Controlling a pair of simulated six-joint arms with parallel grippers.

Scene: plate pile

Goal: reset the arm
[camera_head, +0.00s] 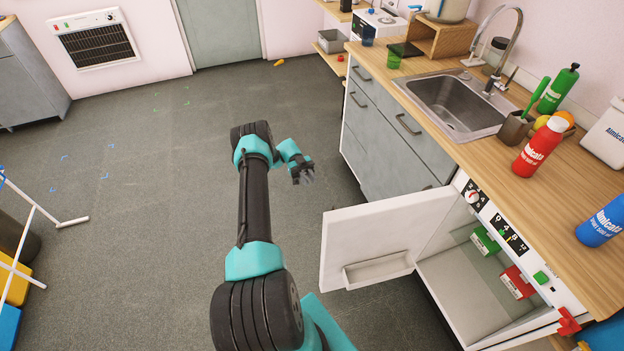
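My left arm rises from the bottom middle of the head view, black with teal joints. Its forearm folds over to the right and ends in the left gripper (304,176), above the grey floor and left of the drawers. The gripper's fingers are small and dark here, so I cannot tell whether they are open or shut. I see nothing clearly held in it. My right gripper is not in view.
A white cabinet door (365,235) stands open right of my arm, before an open compartment (470,290). Above it runs the wooden counter (480,155) with a sink (455,105), a red bottle (538,148) and a blue bottle (602,222). The floor (150,240) on the left is largely free.

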